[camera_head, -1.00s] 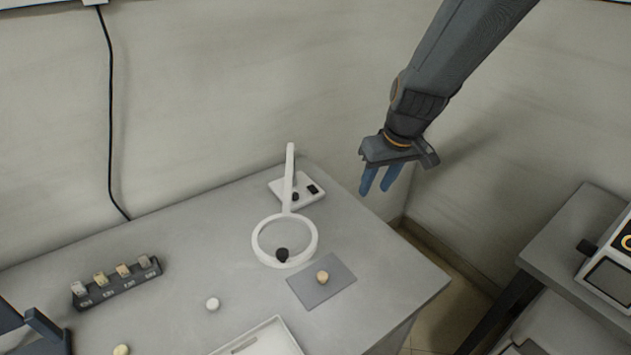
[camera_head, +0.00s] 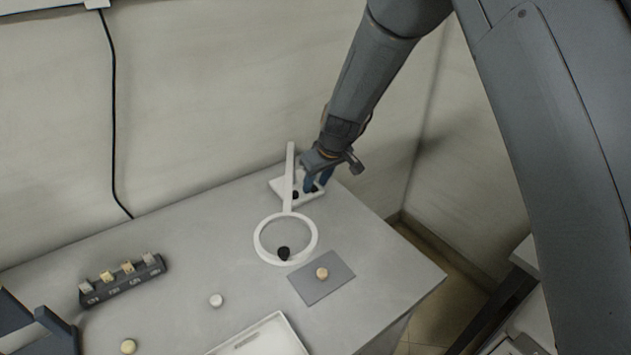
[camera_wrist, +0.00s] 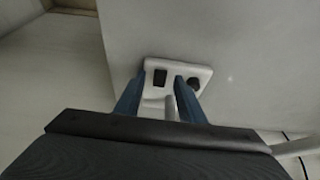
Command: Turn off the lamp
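The lamp (camera_head: 259,241) is white, with a ring-shaped head, a straight arm and a small white base (camera_head: 280,185) at the back of the table. In the wrist view the base (camera_wrist: 203,68) shows a black rectangular switch (camera_wrist: 160,77) and a round black knob (camera_wrist: 193,83). My gripper (camera_head: 317,186) is at the base, over its right side in the head view. In the wrist view its blue fingers (camera_wrist: 160,100) are apart with nothing held between them, pointing at the base. Whether a fingertip touches the base or switch I cannot tell.
A grey mat (camera_head: 330,290) with a tan round piece lies right of the ring. A dark rack (camera_head: 122,285) with several small blocks stands at the left. A white tray (camera_head: 290,338) is at the front. The table between rack and lamp is mostly clear.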

